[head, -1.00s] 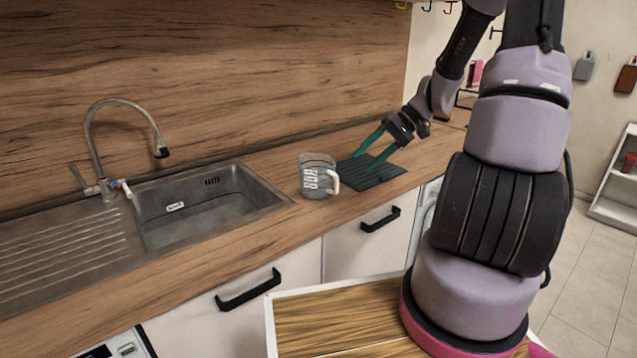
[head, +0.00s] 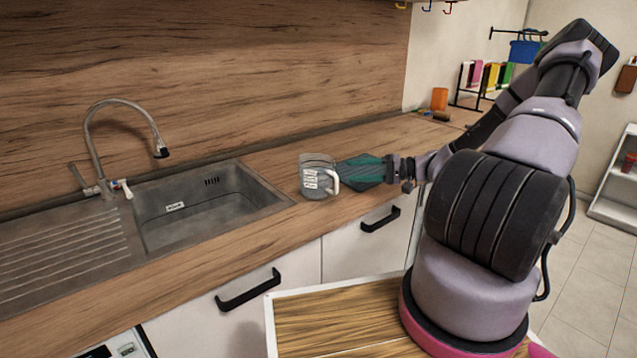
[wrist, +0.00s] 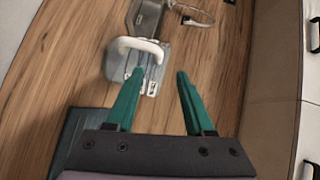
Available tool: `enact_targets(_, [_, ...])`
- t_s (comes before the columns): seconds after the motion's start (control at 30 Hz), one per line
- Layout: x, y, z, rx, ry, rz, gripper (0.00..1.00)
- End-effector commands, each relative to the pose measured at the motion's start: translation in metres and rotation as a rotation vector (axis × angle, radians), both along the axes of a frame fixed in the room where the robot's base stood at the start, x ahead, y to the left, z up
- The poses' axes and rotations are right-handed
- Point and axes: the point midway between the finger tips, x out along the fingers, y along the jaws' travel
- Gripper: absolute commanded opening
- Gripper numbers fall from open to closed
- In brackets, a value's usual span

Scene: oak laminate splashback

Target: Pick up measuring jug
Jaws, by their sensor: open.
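The measuring jug (head: 315,178) is clear with white markings and a white handle. It stands upright on the wooden counter, just right of the sink, with its handle to the right. In the wrist view the jug (wrist: 151,74) lies ahead of the fingertips, toward the left finger, with its white handle (wrist: 141,45) on top. My gripper (head: 345,172) has green fingers and is low over the counter at the jug's right side. The wrist view shows the two fingers (wrist: 160,74) apart with nothing held between them. Whether a fingertip touches the jug is unclear.
The wooden splashback (head: 210,60) rises behind. An orange cup (head: 439,98) stands at the counter's far end.

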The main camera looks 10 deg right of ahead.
Motion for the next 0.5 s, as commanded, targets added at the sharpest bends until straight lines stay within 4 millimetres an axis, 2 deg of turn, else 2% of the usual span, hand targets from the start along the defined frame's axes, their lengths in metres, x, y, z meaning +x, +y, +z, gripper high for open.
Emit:
enact_targets(0.17, [0.005, 0.013, -0.002, 0.001, 0.002, 0.002, 0.53])
enact_targets(0.4, [0.018, 0.045, -0.009, 0.001, 0.002, 0.003, 0.53])
enact_targets(0.5, [0.021, 0.053, -0.01, 0.0, 0.003, 0.002, 0.53])
